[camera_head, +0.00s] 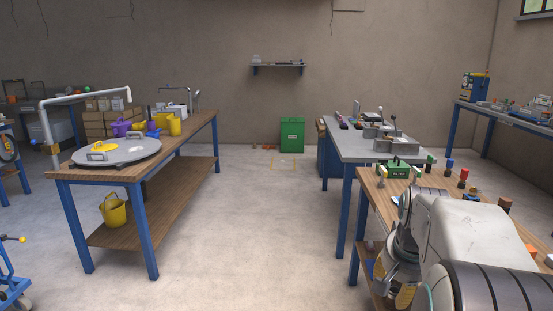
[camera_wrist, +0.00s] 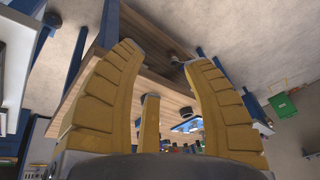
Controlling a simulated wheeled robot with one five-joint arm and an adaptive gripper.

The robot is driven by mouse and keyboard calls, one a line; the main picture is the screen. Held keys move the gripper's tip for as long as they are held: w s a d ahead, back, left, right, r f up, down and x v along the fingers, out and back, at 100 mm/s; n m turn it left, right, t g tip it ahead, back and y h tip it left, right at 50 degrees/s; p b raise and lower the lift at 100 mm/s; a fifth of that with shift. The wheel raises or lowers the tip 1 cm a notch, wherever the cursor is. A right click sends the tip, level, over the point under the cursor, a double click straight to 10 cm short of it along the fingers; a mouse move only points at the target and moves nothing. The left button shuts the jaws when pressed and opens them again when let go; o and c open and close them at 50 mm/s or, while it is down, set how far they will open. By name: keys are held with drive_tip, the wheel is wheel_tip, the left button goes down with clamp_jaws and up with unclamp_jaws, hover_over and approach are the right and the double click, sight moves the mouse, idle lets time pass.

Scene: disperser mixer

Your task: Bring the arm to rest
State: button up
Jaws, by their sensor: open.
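My arm (camera_head: 470,235) reaches in from the lower right of the head view, with its white link in front of the wooden workbench on the right. Its wrist is bent down near the bench's left edge. In the wrist view my gripper (camera_wrist: 163,58) shows yellow ribbed fingers spread apart with nothing between them. In the head view only a bit of yellow finger shows at the bottom, and the rest is hidden by my wrist and the frame edge.
The right workbench (camera_head: 375,185) holds several small coloured parts and a green filter box (camera_head: 397,169). A grey-topped table (camera_head: 350,148) stands behind it. Another wooden bench (camera_head: 190,147) with a round grey lid (camera_head: 118,151) stands left. The floor between (camera_head: 265,220) is clear. A green bin (camera_head: 292,135) stands at the back.

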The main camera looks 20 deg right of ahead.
drive_tip(key=s+a+f+n+y, duration=0.1)
drive_tip(key=s+a+f+n, duration=0.2)
drive_tip(key=a, duration=0.5)
drive_tip(key=s+a+f+n+y, duration=0.1)
drive_tip(key=s+a+n, duration=0.3)
drive_tip(key=a, duration=0.4)
drive_tip(key=s+a+f+n+y, duration=0.1)
drive_tip(key=s+a+f+n, duration=0.2)
drive_tip(key=a, duration=0.4)
wheel_tip(320, 180, up, 15)
drive_tip(key=n+p, duration=0.1)
drive_tip(key=p, duration=1.1)
drive_tip(key=shift+s+p, duration=0.15)
drive_tip(key=shift+p, duration=0.15)
